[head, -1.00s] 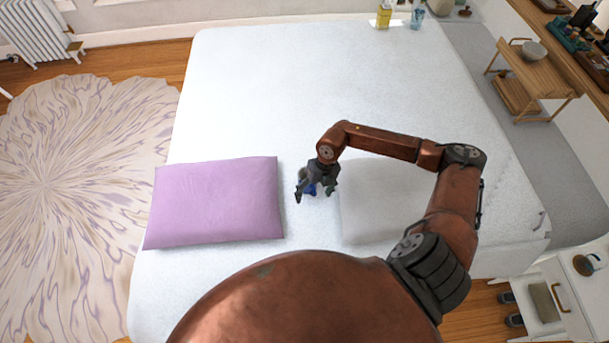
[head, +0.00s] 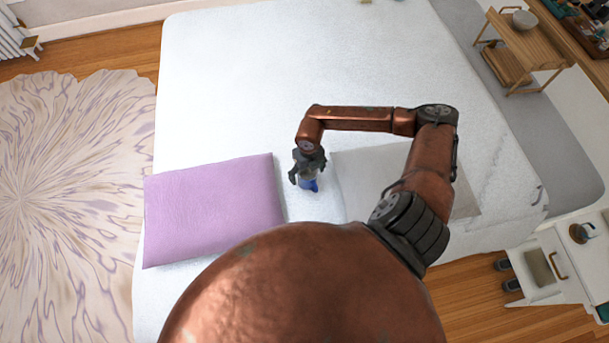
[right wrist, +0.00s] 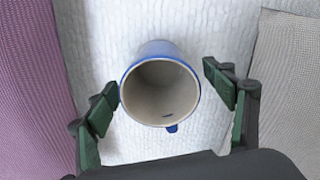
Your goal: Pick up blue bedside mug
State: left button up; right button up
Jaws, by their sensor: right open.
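The blue mug (head: 310,185) is on the bed, between the purple pillow and the white pillow. In the right wrist view the mug (right wrist: 160,92) shows its blue rim, pale inside and a small handle at the lower side. My right gripper (head: 306,178) is above the mug and hides part of it in the head view. In the right wrist view its two fingers (right wrist: 162,92) are open, one on each side of the mug. The left finger looks very close to the rim; a wider gap shows on the right. My left gripper is not in view.
The purple pillow (head: 214,208) lies left of the mug and the white pillow (head: 362,178) right of it, partly under my arm. The bed (head: 240,80) is clear beyond them. A wooden stand (head: 520,50) with a bowl is at the back right.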

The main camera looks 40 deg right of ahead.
aim_at(308, 178)
jog(key=f, duration=0.2)
jog(key=shift+s+d+f, duration=0.3)
jog(key=shift+s+f, duration=0.1)
jog(key=shift+w+a+f, duration=0.2)
jog(key=shift+a+f, duration=0.15)
jog(key=shift+a, duration=0.05)
jog(key=shift+a+r, duration=0.1)
jog(key=shift+a, duration=0.1)
jog(key=shift+s+d, duration=0.1)
jog(key=shift+d, duration=0.25)
jog(key=c, duration=0.4)
jog(key=shift+a, duration=0.2)
jog(key=c, duration=0.3)
jog(key=shift+d, duration=0.1)
jog(key=c, duration=0.4)
jog(key=shift+c, duration=1.3)
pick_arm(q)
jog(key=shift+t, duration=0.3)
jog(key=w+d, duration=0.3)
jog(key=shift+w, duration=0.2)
pick_arm(e)
jog(key=shift+c, duration=0.9)
